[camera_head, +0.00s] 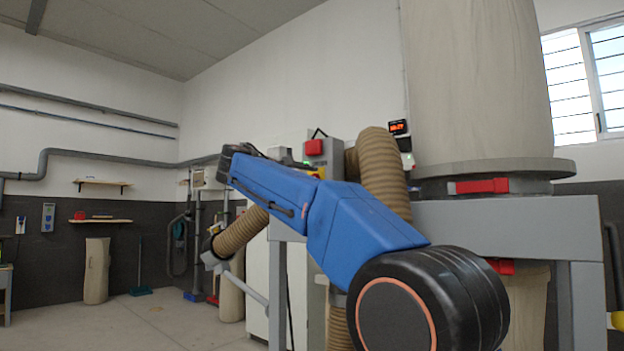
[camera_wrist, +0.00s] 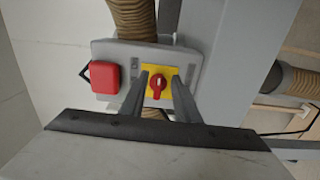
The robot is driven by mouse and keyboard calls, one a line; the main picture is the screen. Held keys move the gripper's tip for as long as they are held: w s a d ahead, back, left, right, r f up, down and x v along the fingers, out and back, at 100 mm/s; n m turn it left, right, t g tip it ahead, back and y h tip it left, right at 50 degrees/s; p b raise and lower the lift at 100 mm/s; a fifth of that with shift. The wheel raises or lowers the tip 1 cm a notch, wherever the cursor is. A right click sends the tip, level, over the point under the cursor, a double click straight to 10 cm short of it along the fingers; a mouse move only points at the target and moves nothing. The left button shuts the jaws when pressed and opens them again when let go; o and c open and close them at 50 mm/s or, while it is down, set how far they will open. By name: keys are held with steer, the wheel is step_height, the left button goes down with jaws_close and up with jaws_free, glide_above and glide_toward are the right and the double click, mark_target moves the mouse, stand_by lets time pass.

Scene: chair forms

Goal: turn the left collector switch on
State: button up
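The collector switch is a grey box (camera_head: 329,158) right of centre in the head view, partly behind my blue arm. In the wrist view the grey box (camera_wrist: 105,50) carries a red square part (camera_wrist: 104,74) on the left and a red rotary knob (camera_wrist: 157,87) on a yellow plate (camera_wrist: 150,71). My gripper (camera_wrist: 160,77) is open, with one finger on each side of the knob and gaps between them. Whether the fingertips reach to the knob's depth I cannot tell. In the head view my gripper is not clearly visible.
Ribbed tan hoses (camera_head: 381,177) run beside the box. A large pale filter bag (camera_head: 478,80) stands at the right above a grey frame (camera_head: 500,226). A red clock display (camera_head: 398,127) sits behind. Open floor (camera_head: 150,320) lies to the left.

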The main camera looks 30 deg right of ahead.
steer(key=v, duration=1.5)
steer(key=shift+s+a, duration=0.2)
steer(key=shift+a, duration=0.1)
steer(key=s+d+f+n+y, duration=0.1)
steer(key=s+d+f+y, duration=0.2)
steer(key=f, duration=0.6)
steer(key=s+d+f+y, duration=0.1)
steer(key=s+f+y, duration=0.3)
steer(key=f, duration=0.6)
steer(key=s+d+f+n+y, duration=0.15)
steer(key=s+f, duration=0.25)
steer(key=f, duration=0.5)
steer(key=s+a+f+m+y, duration=0.2)
steer(key=s+f, duration=0.5)
steer(key=f, duration=0.4)
steer(key=s+a+f+m+g+y, duration=0.1)
steer(key=s+a+f+m+y, duration=0.1)
steer(key=s+f, duration=0.5)
steer(key=s+a+f+m+y, duration=0.2)
steer(key=s+a+f+y, duration=0.2)
steer(key=f, duration=1)
steer(key=s, duration=0.3)
steer(key=shift+f, duration=0.3)
